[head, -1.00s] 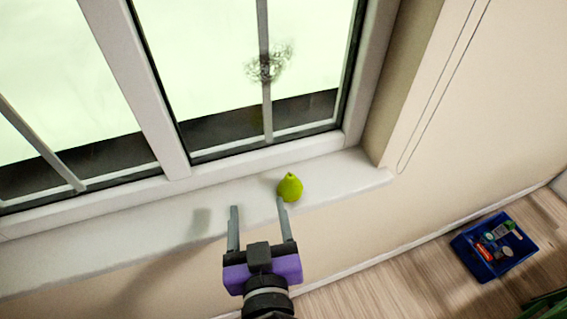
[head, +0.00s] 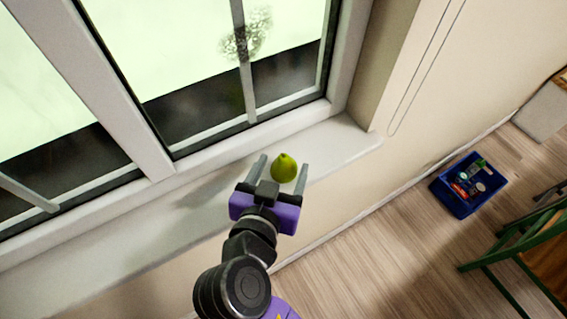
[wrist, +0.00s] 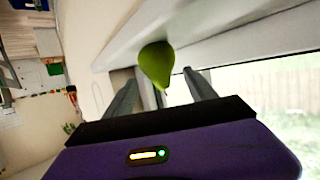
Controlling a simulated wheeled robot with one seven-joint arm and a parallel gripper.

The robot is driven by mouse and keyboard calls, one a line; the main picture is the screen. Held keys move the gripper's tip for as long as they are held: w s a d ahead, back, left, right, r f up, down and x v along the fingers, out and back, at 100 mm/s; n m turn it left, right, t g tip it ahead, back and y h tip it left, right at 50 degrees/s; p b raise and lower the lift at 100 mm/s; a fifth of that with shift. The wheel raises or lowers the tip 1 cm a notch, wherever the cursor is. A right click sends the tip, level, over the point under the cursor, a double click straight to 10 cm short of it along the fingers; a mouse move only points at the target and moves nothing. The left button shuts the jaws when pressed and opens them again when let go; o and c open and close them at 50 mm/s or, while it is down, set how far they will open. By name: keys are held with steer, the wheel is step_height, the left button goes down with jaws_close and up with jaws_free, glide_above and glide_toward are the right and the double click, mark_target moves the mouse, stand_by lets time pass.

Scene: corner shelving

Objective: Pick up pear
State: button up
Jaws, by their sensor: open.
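A green pear (head: 284,168) sits upright on the white windowsill (head: 345,140), close to the window. My gripper (head: 284,168) is open, and in the head view the pear shows between its two grey fingers. In the wrist view the pear (wrist: 156,64) also shows between the fingertips (wrist: 160,76), a little nearer the left one. I cannot tell whether either finger touches it. Nothing is held.
The window frame (head: 130,120) rises behind the sill. The sill is bare to both sides of the pear. A blue crate (head: 462,207) with several small items stands on the wooden floor, and a green chair (head: 500,246) is at the right edge.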

steer(key=shift+p+x, duration=0.9)
steer(key=shift+x, duration=1.9)
jaws_close()
steer(key=shift+r, duration=0.1)
